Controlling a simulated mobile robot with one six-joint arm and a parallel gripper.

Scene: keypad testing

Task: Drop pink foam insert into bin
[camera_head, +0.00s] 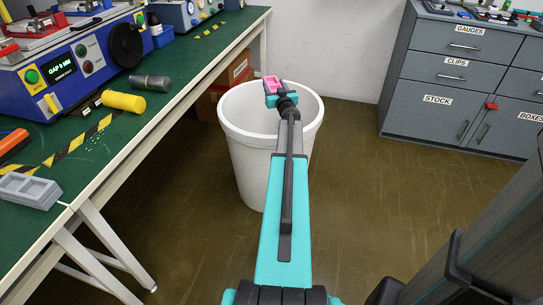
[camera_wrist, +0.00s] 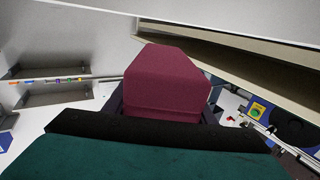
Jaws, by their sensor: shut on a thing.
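The pink foam insert (camera_head: 272,83) is held at the far end of my outstretched arm. My gripper (camera_head: 274,95) is shut on it, above the open mouth of the white bin. The bin (camera_head: 253,165) stands on the floor beside the workbench, and my arm hides part of its right side. In the wrist view the insert (camera_wrist: 168,84) looks dark pink and blocky and fills the middle. The bin's inside bottom is hidden in the head view.
The green workbench (camera_head: 165,83) on the left carries a blue machine (camera_head: 70,70), a yellow cylinder (camera_head: 123,102) and a grey tray (camera_head: 28,188). A cardboard box (camera_head: 236,72) is under the bench, behind the bin. Grey cabinets (camera_head: 450,75) stand at right. Open floor lies between.

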